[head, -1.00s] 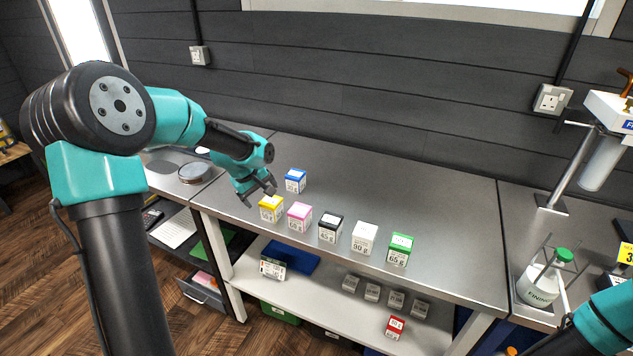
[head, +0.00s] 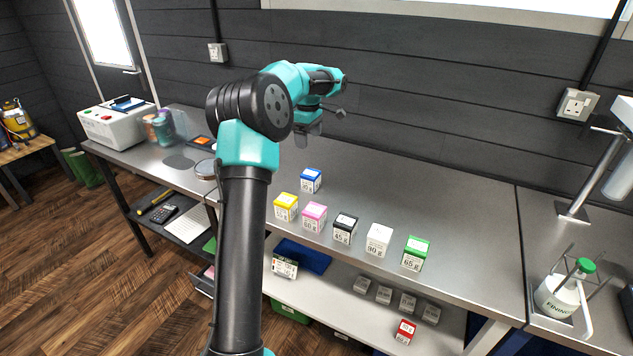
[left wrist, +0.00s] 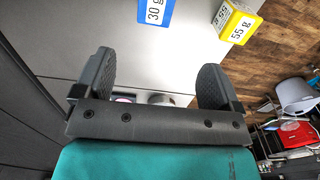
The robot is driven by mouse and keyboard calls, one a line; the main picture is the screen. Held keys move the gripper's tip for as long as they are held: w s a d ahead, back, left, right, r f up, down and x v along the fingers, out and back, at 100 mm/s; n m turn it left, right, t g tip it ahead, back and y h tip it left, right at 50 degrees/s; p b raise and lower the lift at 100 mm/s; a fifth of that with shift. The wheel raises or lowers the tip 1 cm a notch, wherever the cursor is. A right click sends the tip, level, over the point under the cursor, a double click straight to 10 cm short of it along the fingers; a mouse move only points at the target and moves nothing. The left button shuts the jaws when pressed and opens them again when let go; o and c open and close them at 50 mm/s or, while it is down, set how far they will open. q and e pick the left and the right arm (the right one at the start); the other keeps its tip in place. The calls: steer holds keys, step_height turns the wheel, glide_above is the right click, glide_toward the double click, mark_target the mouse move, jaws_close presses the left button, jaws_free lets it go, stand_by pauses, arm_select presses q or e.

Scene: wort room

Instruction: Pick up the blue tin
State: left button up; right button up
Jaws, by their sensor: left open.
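The blue tin (head: 311,181) is a small cube with a blue and white top. It stands upright on the grey steel bench (head: 440,180), behind the yellow tin (head: 286,206). My left gripper (head: 322,122) is raised above the bench, beyond the blue tin and apart from it. In the left wrist view its two fingers (left wrist: 155,75) are spread with nothing between them. My right gripper is out of view.
A row of pink (head: 314,216), black (head: 345,227), white (head: 379,239) and green (head: 415,253) tins runs right from the yellow one along the bench front. A dark wall (head: 440,70) rises behind.

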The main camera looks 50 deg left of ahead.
mark_target(311, 173)
arm_select(q)
step_height(311, 173, down, 12)
steer(key=shift+r, duration=0.1)
steer(key=shift+f, duration=0.2)
stand_by(0.3)
steer(key=shift+w+f, duration=0.2)
steer(key=shift+f, duration=1.15)
steer(key=shift+w+f, duration=0.15)
steer(key=shift+f, duration=1.15)
steer(key=c, duration=1.1)
